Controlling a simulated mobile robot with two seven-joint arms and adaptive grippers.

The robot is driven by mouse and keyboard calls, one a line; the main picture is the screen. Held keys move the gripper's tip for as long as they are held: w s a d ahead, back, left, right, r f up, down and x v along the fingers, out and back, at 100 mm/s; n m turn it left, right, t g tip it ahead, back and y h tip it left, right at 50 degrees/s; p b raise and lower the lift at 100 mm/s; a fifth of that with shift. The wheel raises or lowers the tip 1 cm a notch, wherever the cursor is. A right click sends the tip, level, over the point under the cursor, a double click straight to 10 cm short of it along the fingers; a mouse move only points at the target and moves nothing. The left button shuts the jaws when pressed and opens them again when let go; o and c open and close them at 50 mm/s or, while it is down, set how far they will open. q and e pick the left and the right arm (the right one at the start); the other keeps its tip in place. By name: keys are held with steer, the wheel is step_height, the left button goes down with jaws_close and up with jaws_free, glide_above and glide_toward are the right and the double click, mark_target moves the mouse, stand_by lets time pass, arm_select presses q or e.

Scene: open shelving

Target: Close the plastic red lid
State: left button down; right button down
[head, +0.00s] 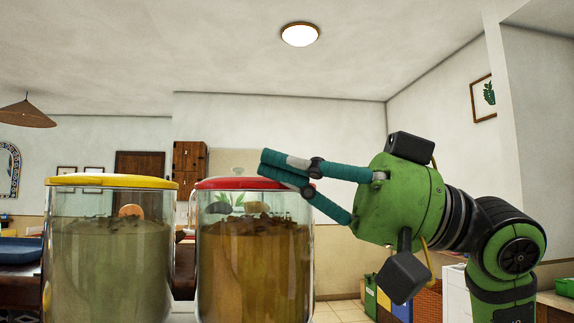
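The red lid (238,184) lies flat across the top of the right-hand glass jar (254,270), which holds brownish-orange contents. No gap between lid and jar can be made out from this low angle. My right gripper (263,164) comes in from the right, its teal fingers converging to tips that sit together over the right part of the red lid. Nothing shows between the tips. The fingers cover part of the lid's right edge, and I cannot tell whether they touch it. My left gripper is not in view.
A second glass jar (105,262) with a yellow lid (112,181) stands close on the left. A dark object is partly visible in the narrow gap between the jars. A room with cabinets and bins lies behind.

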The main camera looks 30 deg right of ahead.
steer(key=shift+a+f, duration=0.2)
steer(key=shift+f, duration=0.15)
steer(key=shift+d+f, duration=0.1)
steer(key=r+v, duration=0.1)
steer(key=v, duration=1.1)
